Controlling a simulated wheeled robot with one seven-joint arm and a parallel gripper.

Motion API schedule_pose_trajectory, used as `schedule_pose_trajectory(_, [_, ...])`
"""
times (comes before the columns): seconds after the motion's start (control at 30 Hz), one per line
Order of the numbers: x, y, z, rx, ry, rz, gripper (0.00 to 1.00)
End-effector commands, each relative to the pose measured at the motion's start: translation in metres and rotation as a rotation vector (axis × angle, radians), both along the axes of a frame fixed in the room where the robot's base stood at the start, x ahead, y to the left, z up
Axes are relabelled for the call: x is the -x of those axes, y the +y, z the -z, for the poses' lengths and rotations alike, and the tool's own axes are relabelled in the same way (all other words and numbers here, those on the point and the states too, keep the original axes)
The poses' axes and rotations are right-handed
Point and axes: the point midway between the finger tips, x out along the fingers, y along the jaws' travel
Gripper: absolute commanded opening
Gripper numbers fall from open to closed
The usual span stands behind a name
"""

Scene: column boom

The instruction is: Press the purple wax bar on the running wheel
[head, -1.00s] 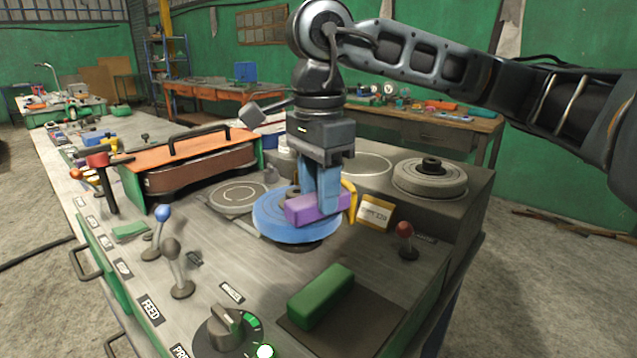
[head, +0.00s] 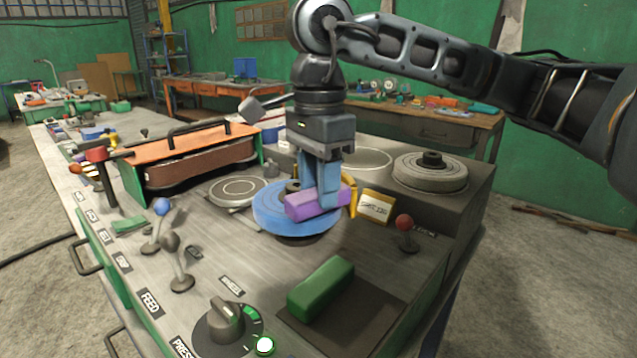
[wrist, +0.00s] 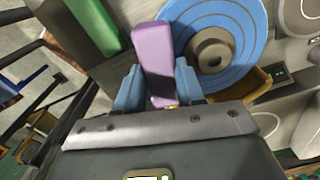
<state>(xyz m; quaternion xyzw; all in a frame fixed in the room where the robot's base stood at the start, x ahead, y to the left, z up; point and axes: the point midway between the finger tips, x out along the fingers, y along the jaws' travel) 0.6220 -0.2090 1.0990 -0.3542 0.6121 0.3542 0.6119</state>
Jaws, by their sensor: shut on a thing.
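The purple wax bar (head: 317,203) is held in my gripper (head: 320,188), whose blue fingers are shut on it. In the head view the bar overlaps the front right part of the blue wheel (head: 270,212). In the wrist view the bar (wrist: 154,60) sticks out from between the fingers (wrist: 158,88), and its side lies beside or over the rim of the blue wheel (wrist: 232,25). I cannot tell whether the bar touches the wheel's face. The wheel lies flat around a dark hub, and whether it is turning cannot be told.
A green bar (head: 321,288) lies on a dark pad at the front. A grey wheel (head: 430,172) sits at the back right. The wheel dial (head: 226,318) is at the front.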

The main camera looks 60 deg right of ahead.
Motion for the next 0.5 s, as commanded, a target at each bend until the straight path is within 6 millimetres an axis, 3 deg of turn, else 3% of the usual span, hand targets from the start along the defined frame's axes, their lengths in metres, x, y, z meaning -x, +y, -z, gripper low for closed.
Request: schedule_pose_trajectory(0.5, [-0.0001, -0.0001, 0.0048, 0.000, -0.001, 0.000, 0.07])
